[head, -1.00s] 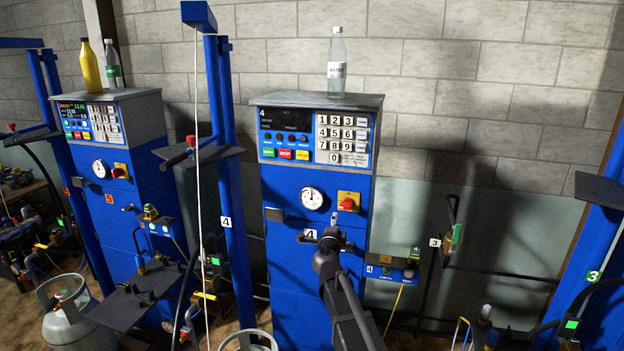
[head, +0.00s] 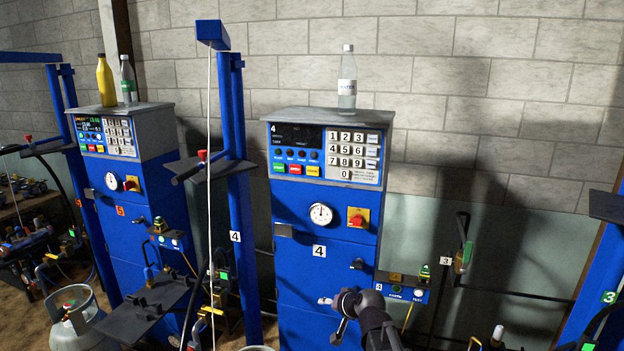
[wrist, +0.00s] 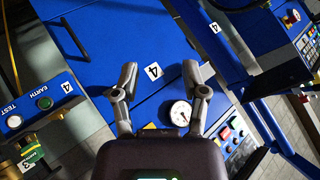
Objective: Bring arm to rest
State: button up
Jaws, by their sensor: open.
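My gripper (head: 340,301) is low in front of the blue cabinet of scale 4 (head: 330,262) in the head view, below its number label. In the wrist view my gripper (wrist: 160,82) has its two fingers spread apart, with nothing between them. The blue cabinet front (wrist: 110,35) with a tilted "4" label fills the space beyond the fingers. The fingers appear apart from the cabinet, though the exact gap is hard to tell.
The pressure gauge (head: 321,214) and red knob (head: 357,219) are on the cabinet front. An earth test box (head: 402,290) juts out at its right. A water bottle (head: 347,80) stands on top. A blue post (head: 238,200) rises at left; a gas cylinder (head: 78,318) stands far left.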

jog(key=s+d+f+n+g+h, duration=0.1)
jog(key=s+d+f+g+h, duration=0.2)
jog(key=s+d, duration=0.3)
jog(key=s+d+f+g+h, duration=0.2)
jog(key=s+d+f+g, duration=0.2)
jog(key=s, duration=0.8)
jog(key=shift+s+d+n+g+h, duration=0.25)
jog(key=shift+d+n+g+h, duration=0.15)
jog(key=shift+d+g, duration=0.5)
